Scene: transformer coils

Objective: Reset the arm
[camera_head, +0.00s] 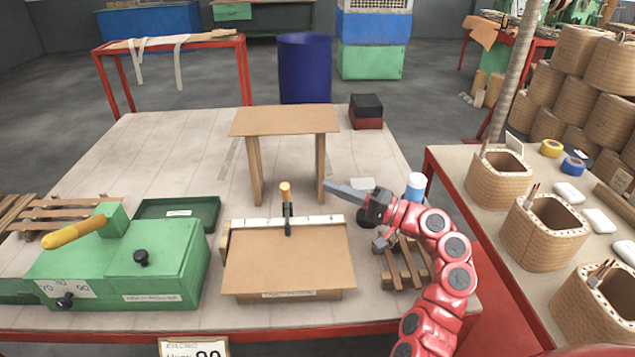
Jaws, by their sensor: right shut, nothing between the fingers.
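My right arm is red and reaches in from the lower right over the table. My right gripper (345,195) is shut, with long grey fingers pointing left. Its tips are in front of the right leg of a small wooden stand (285,122), and I cannot tell whether they touch it. Nothing shows between the fingers. My left gripper and left arm are out of view.
A brown board (288,262) with a clamp lies at the front middle. A green machine (125,262) with a yellow handle is at the left. Wooden slats (405,268) lie beneath my arm. Coils (545,232) stand on the right table. The table's back left is clear.

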